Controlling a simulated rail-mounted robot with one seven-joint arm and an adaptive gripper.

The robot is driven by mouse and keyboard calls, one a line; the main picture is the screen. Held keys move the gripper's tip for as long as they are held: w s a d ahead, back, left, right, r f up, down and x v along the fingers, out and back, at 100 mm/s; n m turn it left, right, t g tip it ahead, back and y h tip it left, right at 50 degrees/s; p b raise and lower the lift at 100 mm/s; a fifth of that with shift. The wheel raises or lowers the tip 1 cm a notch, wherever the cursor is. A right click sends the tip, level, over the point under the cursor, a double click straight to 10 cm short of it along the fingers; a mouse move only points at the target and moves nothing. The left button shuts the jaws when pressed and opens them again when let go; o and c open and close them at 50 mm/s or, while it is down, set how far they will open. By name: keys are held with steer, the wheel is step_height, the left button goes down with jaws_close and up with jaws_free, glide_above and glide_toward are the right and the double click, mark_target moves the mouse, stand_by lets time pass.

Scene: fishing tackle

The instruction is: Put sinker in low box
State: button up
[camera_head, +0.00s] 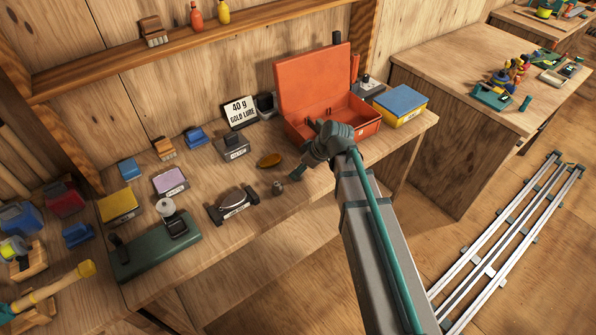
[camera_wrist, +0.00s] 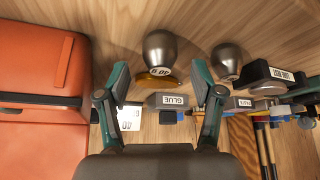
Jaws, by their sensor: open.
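In the head view one sinker (camera_head: 278,187) shows on the bench just left of my gripper (camera_head: 308,152); the other seems hidden by the gripper. My gripper is open and empty. An orange box (camera_head: 352,118) with its lid raised stands behind it to the right. It fills the left of the wrist view (camera_wrist: 38,140).
A dark line rest (camera_head: 233,204) stands to the left. A blue-topped yellow box (camera_head: 402,104) is right of the orange box. The bench front edge is close.

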steer(key=shift+x, duration=1.05)
jaws_close()
